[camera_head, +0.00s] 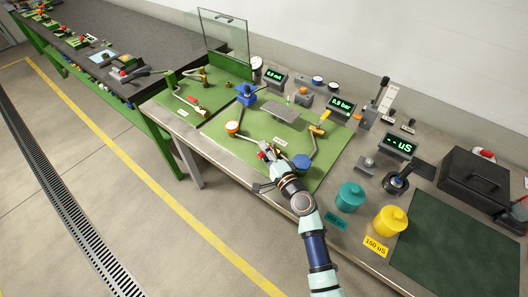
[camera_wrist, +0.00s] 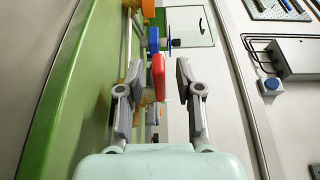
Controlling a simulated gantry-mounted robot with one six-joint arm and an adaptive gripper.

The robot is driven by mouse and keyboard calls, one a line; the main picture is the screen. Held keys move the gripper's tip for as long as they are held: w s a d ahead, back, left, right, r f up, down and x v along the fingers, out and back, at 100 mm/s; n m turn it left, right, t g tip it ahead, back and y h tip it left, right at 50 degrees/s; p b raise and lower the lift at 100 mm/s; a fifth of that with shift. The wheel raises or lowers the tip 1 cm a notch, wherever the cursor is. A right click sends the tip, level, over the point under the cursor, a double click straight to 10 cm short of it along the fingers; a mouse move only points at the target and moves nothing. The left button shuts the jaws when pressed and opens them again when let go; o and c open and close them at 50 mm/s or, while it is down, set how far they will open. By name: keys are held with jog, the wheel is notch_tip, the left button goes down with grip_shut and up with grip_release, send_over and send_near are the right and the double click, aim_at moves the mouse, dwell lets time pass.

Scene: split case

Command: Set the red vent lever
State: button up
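My gripper (camera_head: 267,155) is over the front part of the green panel (camera_head: 238,117), low and close to its surface. In the wrist view my gripper (camera_wrist: 158,80) is open, with one finger on each side of the red lever (camera_wrist: 158,76). The red lever stands in the gap between the fingers, with space visible on both sides. It does not look gripped. How deep it sits between the fingertips I cannot tell. In the head view a small red part (camera_head: 262,156) shows at the fingertips, partly hidden by my gripper.
An orange-topped part (camera_head: 232,127) is left of my gripper and a blue round part (camera_head: 302,161) is right of it. A blue valve (camera_head: 246,93) stands behind. Teal (camera_head: 350,196) and yellow (camera_head: 390,221) containers stand to the right. A clear screen (camera_head: 224,34) is at the back.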

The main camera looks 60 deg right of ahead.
grip_shut()
jog(key=shift+r, duration=0.1)
dwell(0.4)
